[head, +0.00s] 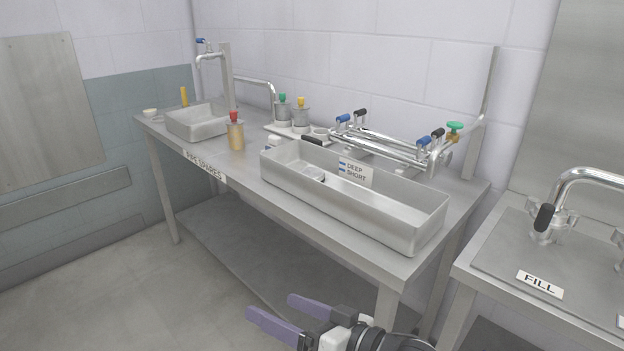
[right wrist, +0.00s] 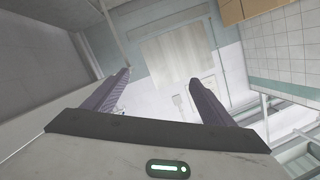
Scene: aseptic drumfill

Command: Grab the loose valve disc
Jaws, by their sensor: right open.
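I cannot make out a loose valve disc for certain. A small pale metal piece (head: 314,174) lies in the left part of the long steel tray (head: 405,233) on the workbench; it is too small to tell what it is. My right gripper (head: 271,304) is at the bottom of the head view, in front of the bench and apart from the tray. Its two purple fingers are spread and empty. They also show in the right wrist view (right wrist: 160,80), with nothing between them but the distant room. My left gripper is not in view.
The tray bears a "DEEP / SHORT" label (head: 355,172). Behind it are pipes with blue and black handles (head: 385,147). A brass canister with a red top (head: 235,134) and a smaller sink-like basin (head: 196,124) stand further left. A "FILL" table (head: 480,285) is right.

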